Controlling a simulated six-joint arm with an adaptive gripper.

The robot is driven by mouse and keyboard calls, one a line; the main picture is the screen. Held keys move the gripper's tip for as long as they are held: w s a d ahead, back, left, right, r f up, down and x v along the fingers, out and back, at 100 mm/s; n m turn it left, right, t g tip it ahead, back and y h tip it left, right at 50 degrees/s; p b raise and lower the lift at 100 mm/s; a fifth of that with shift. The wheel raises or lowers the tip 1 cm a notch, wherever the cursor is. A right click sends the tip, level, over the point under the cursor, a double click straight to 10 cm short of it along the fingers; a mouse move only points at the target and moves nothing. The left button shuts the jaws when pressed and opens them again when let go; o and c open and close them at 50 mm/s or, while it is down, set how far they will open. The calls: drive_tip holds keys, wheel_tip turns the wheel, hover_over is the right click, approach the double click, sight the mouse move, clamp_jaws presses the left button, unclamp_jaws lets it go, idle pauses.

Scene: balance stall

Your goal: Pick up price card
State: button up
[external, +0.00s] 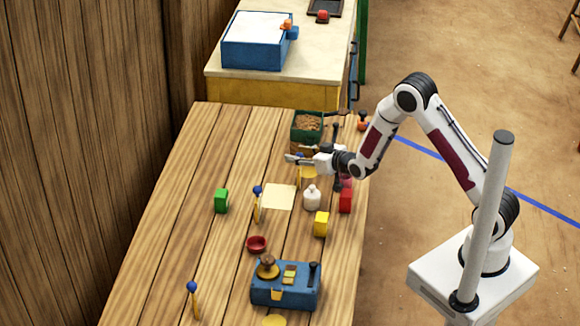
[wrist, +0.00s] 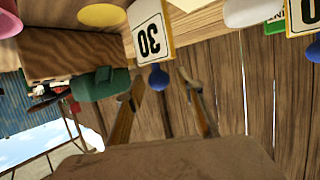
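In the wrist view a white price card (wrist: 150,32) with a yellow edge shows the number 30 upside down, with a blue ball at its end. My gripper (wrist: 160,76) is open; its two fingers stand apart, and the blue ball appears between their tips. Touching cannot be told. A second numbered card (wrist: 304,14) is cut off at the top right corner. In the external view my gripper (external: 290,158) is low over the table's far part. Blue-topped cards stand edge-on at the middle (external: 257,204) and near left (external: 193,300).
On the wooden table (external: 170,210) are a green block (external: 221,201), yellow block (external: 321,224), red block (external: 345,201), white bottle (external: 312,198), pale sheet (external: 279,197), red bowl (external: 256,244) and blue scale (external: 286,289). A green-rimmed crate (external: 308,122) stands behind my gripper.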

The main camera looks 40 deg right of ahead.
drive_tip(key=shift+c, duration=0.4)
drive_tip(key=c, duration=1)
drive_tip(key=shift+o, duration=0.2)
drive_tip(key=shift+r, duration=0.1)
drive_tip(key=shift+r, duration=4.95)
